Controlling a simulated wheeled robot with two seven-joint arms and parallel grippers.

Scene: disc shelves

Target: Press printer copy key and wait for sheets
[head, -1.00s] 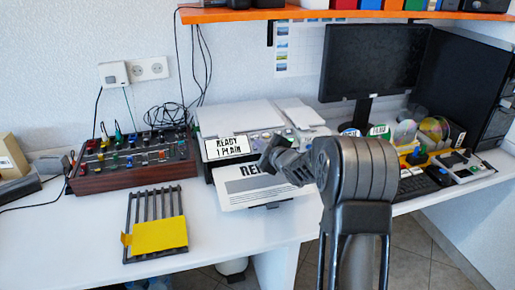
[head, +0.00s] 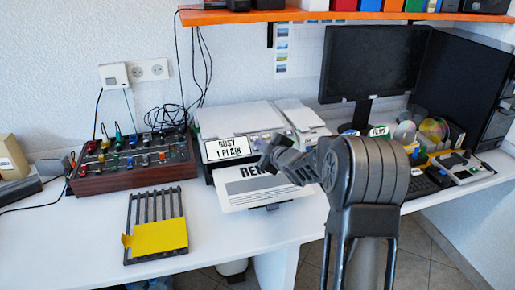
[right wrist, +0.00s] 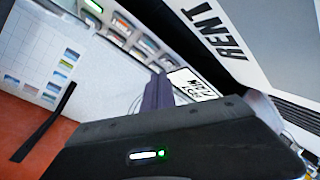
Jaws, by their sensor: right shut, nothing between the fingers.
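The white printer (head: 235,116) stands at the back middle of the desk. Its display (head: 227,148) reads "BUSY 1 PLAIN"; the display also shows in the right wrist view (right wrist: 193,84). A sheet with large lettering beginning "REN" (head: 250,190) lies at the printer's front, and it reads "RENT" in the right wrist view (right wrist: 226,38). My right gripper (head: 264,156) is shut and empty, at the printer's front panel just right of the display. It covers part of the panel, so I cannot tell whether it touches a key. My left gripper is not in view.
A black rack with a yellow card (head: 160,236) lies on the desk at front left. A wooden control box (head: 132,163) with knobs stands behind it. A monitor (head: 374,65), discs (head: 434,129) and a small device (head: 461,166) are at right.

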